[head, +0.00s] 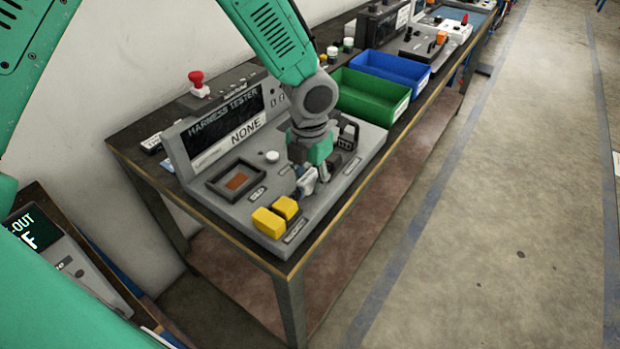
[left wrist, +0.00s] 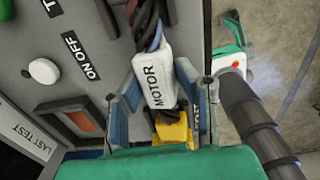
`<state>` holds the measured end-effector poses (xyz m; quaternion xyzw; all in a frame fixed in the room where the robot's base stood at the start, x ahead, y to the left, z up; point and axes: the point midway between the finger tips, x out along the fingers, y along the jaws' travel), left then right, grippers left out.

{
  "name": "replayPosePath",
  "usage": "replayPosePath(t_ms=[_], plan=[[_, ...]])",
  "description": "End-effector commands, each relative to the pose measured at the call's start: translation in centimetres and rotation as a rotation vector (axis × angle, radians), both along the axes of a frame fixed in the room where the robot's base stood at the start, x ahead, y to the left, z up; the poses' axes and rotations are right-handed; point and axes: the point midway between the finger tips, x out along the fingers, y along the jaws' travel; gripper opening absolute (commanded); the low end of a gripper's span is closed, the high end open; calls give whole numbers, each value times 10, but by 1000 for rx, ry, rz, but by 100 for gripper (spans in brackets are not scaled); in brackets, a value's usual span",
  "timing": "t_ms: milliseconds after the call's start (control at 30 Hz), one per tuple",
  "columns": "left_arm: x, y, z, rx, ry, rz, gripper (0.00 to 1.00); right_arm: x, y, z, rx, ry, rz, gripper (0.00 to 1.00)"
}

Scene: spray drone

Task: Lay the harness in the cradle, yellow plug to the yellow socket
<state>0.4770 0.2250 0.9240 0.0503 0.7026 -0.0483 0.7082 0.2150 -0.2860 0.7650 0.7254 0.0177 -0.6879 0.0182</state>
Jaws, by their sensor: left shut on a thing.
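My left gripper (head: 308,178) is low over the front of the grey harness tester (head: 330,195). In the left wrist view its fingers (left wrist: 165,105) are closed about a white plug marked MOTOR (left wrist: 152,75), part of the harness. Dark cables (left wrist: 148,22) run from this plug. Two yellow blocks (head: 268,222) are at the tester's near left corner; I cannot tell which is plug or socket. A yellow part (left wrist: 172,130) also shows beyond the white plug, partly hidden. A dark part (head: 347,137) is right of the gripper. My right gripper is not seen.
The tester's screen (head: 222,118) reads HARNESS TESTER, with NONE below. A square brown-orange switch (head: 237,181) and a white knob (head: 272,156) are on its top. A red button (head: 198,82) stands behind. Green (head: 372,97) and blue (head: 393,74) bins stand farther along the bench.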

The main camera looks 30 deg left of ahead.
Motion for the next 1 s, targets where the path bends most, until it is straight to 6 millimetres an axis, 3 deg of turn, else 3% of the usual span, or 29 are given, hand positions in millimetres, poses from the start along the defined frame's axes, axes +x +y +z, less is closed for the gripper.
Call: replayPosePath(t_ms=[133,167,200,633,1000], plan=[[-2,3,-4,3,8,1,0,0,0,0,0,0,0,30],[-2,3,-4,3,9,1,37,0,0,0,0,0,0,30],[-2,2,-4,3,8,1,47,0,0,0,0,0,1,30],[-2,0,8,5,4,1,47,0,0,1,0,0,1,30],[-2,1,83,1,2,3,47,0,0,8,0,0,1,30]])
